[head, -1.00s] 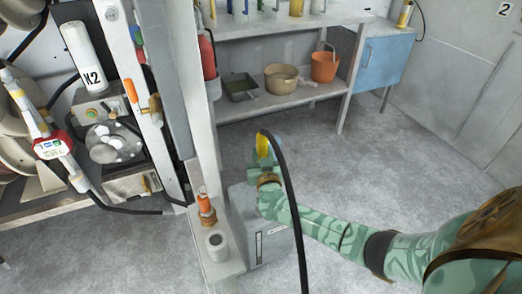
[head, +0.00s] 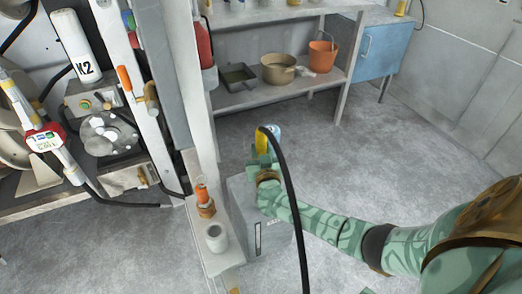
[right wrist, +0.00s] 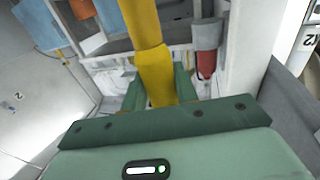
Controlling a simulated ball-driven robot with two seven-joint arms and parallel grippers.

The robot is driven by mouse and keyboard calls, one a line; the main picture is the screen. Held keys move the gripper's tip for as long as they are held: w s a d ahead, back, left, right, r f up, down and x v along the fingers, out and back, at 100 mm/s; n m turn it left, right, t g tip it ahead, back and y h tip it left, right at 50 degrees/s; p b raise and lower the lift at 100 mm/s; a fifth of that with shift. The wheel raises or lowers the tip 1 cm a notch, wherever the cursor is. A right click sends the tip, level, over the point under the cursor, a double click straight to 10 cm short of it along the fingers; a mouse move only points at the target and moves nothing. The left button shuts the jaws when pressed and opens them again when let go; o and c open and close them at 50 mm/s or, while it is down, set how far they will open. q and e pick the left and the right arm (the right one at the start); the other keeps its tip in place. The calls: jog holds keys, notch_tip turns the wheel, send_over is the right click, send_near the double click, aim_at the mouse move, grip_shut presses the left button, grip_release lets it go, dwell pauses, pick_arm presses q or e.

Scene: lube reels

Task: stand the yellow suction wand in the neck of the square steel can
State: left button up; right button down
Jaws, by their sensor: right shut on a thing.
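The yellow suction wand (head: 262,142) shows as a short upper end in the head view, with a black hose arching from it towards the front. It also shows in the right wrist view (right wrist: 150,60), running up between the fingers. My right gripper (head: 263,160) is shut on the wand. In the head view it appears over the far side of the square steel can (head: 240,204), a grey can standing on the floor. My gripper and forearm cover the can's top, so its neck and the wand's lower end are hidden. I cannot tell whether they touch. My left gripper is out of view.
A narrow ledge with an orange-topped fitting (head: 203,192) and a white cup (head: 216,238) stands left of the can. Behind are a shelf with a tan pot (head: 278,70) and orange bucket (head: 322,57), and a blue cabinet (head: 377,45). Open floor lies right.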

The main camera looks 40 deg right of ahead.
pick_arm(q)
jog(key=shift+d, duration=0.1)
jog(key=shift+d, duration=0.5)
pick_arm(e)
jog(key=shift+f, duration=0.2)
jog(key=c, duration=1)
grip_release()
jog(key=shift+f, duration=0.1)
jog(key=shift+s+a, duration=0.1)
jog(key=shift+s, duration=0.05)
pick_arm(q)
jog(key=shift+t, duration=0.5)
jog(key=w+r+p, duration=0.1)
jog(key=p, duration=0.1)
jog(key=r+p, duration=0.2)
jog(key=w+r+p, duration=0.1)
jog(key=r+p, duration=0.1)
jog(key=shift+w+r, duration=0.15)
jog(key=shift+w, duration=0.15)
pick_arm(e)
jog(key=v, duration=1.6)
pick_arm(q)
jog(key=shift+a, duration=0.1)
pick_arm(e)
jog(key=shift+a, duration=0.1)
